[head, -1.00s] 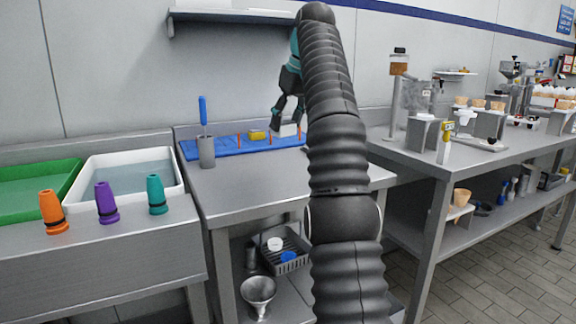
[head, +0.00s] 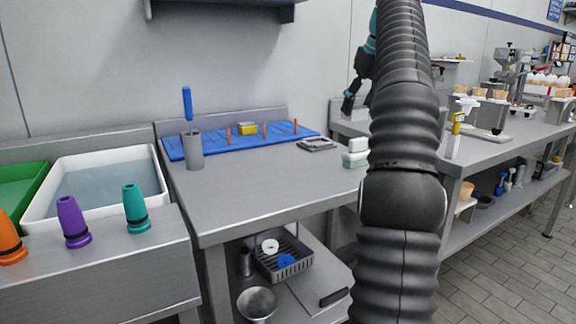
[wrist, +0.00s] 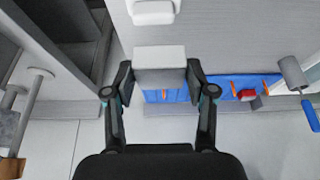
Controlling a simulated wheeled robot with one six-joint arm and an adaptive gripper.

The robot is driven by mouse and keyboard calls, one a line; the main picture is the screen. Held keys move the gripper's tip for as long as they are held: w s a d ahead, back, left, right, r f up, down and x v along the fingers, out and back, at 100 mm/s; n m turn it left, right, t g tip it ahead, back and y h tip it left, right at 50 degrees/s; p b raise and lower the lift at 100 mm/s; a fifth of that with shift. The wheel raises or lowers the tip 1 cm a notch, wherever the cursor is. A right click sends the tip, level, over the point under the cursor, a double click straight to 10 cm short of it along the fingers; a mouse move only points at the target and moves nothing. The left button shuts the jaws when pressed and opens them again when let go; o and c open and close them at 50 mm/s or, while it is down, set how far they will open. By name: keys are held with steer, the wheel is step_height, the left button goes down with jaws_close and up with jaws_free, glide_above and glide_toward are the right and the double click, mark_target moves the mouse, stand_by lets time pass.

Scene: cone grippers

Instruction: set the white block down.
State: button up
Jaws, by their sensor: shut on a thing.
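The white block (wrist: 160,58) is between the two fingers of my gripper (wrist: 160,82) in the wrist view, and the gripper is shut on it. In the head view my gripper (head: 350,101) is in the air near the right end of the steel table (head: 255,190), to the right of the blue mat (head: 205,145). The block is hard to make out there against the grey background. My arm hides part of the table's right end.
A white-topped, pale green item (head: 356,152) stands at the table's right end. A grey tray (head: 317,144), a yellow sponge-like block (head: 248,128) and orange pegs are behind. A grey cup (head: 192,150) stands at left. The table's middle is clear.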

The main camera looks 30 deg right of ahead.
steer(key=w+a+f+b, duration=0.1)
steer(key=w+a+f, duration=0.1)
steer(key=a, duration=0.1)
steer(key=w+a+f+b, duration=0.1)
steer(key=a+f, duration=0.1)
steer(key=a, duration=0.1)
steer(key=w+a+f, duration=0.2)
steer(key=a+f, duration=0.1)
steer(key=a, duration=0.1)
steer(key=shift+w+b, duration=0.3)
steer(key=shift+b, duration=0.1)
steer(key=shift+f+b, duration=0.85)
steer(key=shift+f, duration=1.1)
steer(key=shift+f, duration=0.15)
steer(key=o, duration=1.2)
